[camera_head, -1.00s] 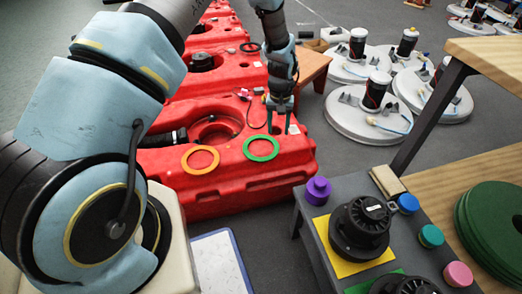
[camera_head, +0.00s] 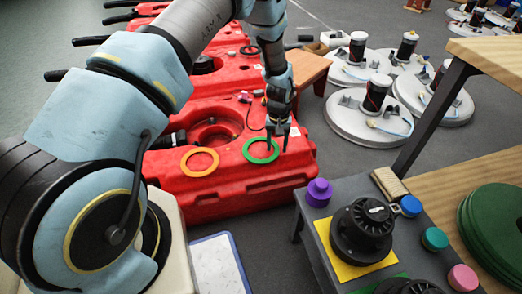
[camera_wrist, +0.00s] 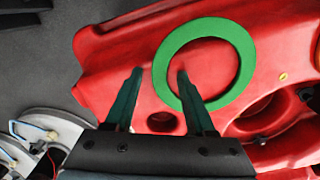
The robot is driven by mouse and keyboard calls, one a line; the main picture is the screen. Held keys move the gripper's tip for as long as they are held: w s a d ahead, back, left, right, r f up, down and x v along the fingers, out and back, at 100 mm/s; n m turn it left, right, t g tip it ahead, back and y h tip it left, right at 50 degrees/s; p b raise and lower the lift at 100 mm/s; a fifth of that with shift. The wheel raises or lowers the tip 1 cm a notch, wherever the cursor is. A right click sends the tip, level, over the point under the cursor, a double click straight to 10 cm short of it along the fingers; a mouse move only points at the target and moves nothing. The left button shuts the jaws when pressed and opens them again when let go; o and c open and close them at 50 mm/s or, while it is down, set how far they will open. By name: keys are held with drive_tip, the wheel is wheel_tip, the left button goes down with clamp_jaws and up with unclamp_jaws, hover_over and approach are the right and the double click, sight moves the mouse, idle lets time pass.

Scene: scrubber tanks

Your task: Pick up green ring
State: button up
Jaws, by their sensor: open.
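The green ring (camera_head: 261,150) lies flat on top of the nearest red tank (camera_head: 235,181). In the wrist view the green ring (camera_wrist: 245,68) shows whole except where a fingertip covers part of its lower left. My gripper (camera_head: 278,143) is open and empty, pointing down over the right part of the ring. In the wrist view my gripper (camera_wrist: 159,78) has one finger outside the ring's left edge and the other reaching over its inside. I cannot tell how far the fingertips are above the tank.
An orange ring (camera_head: 200,161) lies left of the green one on the same tank. A grey table (camera_head: 318,222) with black motors and coloured knobs stands at the front right. White discs (camera_head: 358,118) stand on the floor at the right.

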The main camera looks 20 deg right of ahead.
drive_tip(key=shift+f, duration=0.15)
clamp_jaws()
idle(0.4)
